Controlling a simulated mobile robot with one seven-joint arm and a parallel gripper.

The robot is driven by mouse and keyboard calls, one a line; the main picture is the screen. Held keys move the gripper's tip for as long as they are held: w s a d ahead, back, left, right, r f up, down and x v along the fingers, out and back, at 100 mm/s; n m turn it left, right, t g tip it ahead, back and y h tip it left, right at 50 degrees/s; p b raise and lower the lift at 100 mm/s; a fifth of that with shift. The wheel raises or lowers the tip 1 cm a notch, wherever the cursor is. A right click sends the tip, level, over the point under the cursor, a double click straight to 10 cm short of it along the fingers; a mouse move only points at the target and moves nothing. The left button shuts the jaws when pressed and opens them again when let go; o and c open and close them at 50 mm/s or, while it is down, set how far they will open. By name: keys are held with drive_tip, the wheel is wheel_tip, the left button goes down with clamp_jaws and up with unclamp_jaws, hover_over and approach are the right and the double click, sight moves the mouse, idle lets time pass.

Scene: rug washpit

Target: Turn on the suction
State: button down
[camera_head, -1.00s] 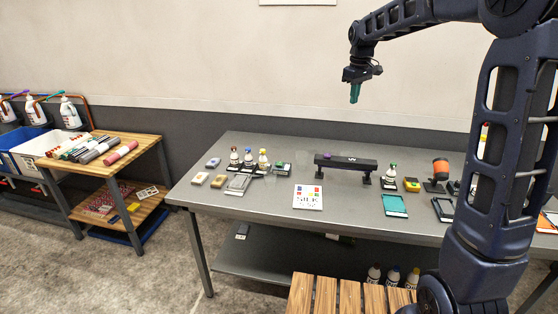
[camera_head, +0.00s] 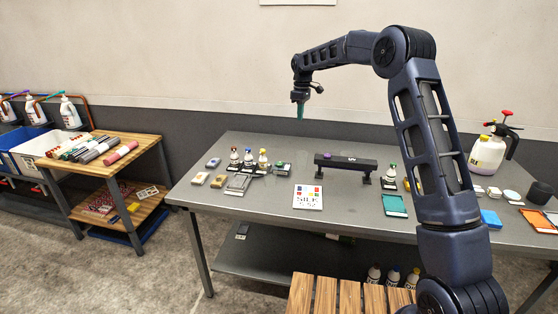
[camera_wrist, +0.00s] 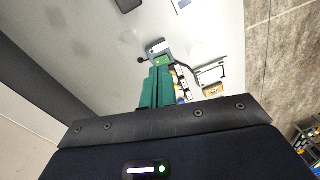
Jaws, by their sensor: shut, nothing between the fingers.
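My gripper (camera_head: 300,110) has green fingers that are shut and empty. It points down, in the air above the back of the grey table (camera_head: 350,222). In the wrist view the closed fingertips (camera_wrist: 159,74) lie just below a small grey-blue unit (camera_wrist: 158,48) in the picture, with a green patch and a dark hose or cable. This looks like the small box with green (camera_head: 283,168) beside the bottles in the head view. It may be the suction unit; no label is readable. A round black knob (camera_wrist: 143,60) shows at its left.
Several bottles (camera_head: 249,158) stand left of the box, behind a grey framed plate (camera_head: 238,183). A black bar on legs (camera_head: 345,163) stands to the right. A sign (camera_head: 308,197) lies in front. A pump sprayer (camera_head: 488,152) stands at the right.

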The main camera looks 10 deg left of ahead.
sight(279, 164)
drive_tip(key=w+a+f+n+g, duration=0.1)
drive_tip(key=w+a+f+n, duration=0.1)
drive_tip(key=a+f, duration=0.7)
drive_tip(key=shift+w+a+f, duration=0.2)
drive_tip(key=shift+f, duration=0.15)
drive_tip(key=f, duration=0.4)
drive_tip(key=s+f, duration=0.1)
drive_tip(key=f, duration=0.4)
drive_tip(key=s+f, duration=0.1)
drive_tip(key=f, duration=0.3)
drive_tip(key=shift+s+f, duration=0.1)
drive_tip(key=shift+f, duration=0.3)
drive_tip(key=shift+s+f+t, duration=0.1)
drive_tip(key=shift+f+t, duration=0.15)
drive_tip(key=shift+t, duration=0.05)
drive_tip(key=shift+w+r, duration=0.3)
drive_tip(key=shift+w, duration=0.45)
